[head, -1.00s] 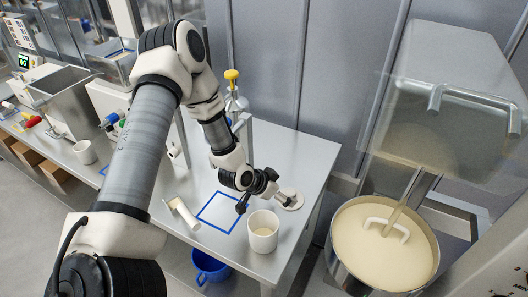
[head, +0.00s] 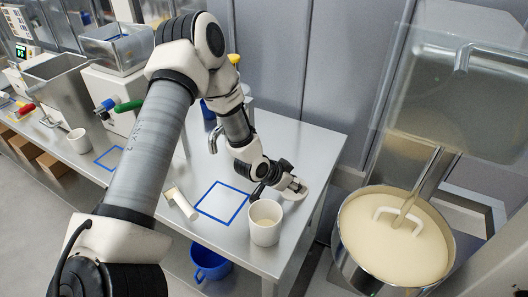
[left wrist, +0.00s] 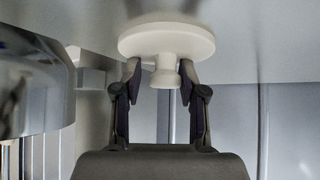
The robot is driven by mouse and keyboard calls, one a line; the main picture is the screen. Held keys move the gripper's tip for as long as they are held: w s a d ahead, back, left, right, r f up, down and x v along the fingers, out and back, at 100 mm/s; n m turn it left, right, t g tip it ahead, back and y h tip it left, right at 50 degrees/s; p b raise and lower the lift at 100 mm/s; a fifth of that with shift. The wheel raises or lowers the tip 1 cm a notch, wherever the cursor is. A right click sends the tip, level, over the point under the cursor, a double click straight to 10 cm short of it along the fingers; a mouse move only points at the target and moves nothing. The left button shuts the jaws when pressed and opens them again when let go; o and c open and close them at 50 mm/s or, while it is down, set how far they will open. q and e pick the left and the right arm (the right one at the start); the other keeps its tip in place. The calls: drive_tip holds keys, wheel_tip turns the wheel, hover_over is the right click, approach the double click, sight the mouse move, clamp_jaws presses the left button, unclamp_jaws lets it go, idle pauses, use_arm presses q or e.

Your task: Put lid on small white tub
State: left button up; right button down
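The small white tub (head: 265,224) stands upright and open on the steel table near its front right edge, with a pale content inside. The white round lid (head: 299,193) lies on the table behind and to the right of the tub, partly hidden by my left gripper (head: 281,186). In the left wrist view the lid (left wrist: 166,40) shows as a disc with a short knob (left wrist: 165,72). The fingertips of my left gripper (left wrist: 159,75) stand on either side of the knob, with a visible gap at least on the left. My right gripper is not in view.
A blue bucket (head: 209,262) is below the table edge. A large pot of cream-coloured mass (head: 390,240) stands to the right.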

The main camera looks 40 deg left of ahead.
use_arm(q)
drive_tip(key=shift+s+f, duration=0.15)
drive_tip(key=shift+f, duration=0.05)
drive_tip(key=shift+c, duration=1.1)
drive_tip(key=shift+r, duration=0.1)
drive_tip(key=shift+w+r+p, duration=0.25)
drive_tip(key=shift+r+p, duration=0.4)
drive_tip(key=shift+p, duration=0.15)
drive_tip(key=shift+r+p, duration=1.35)
drive_tip(key=shift+r, duration=0.4)
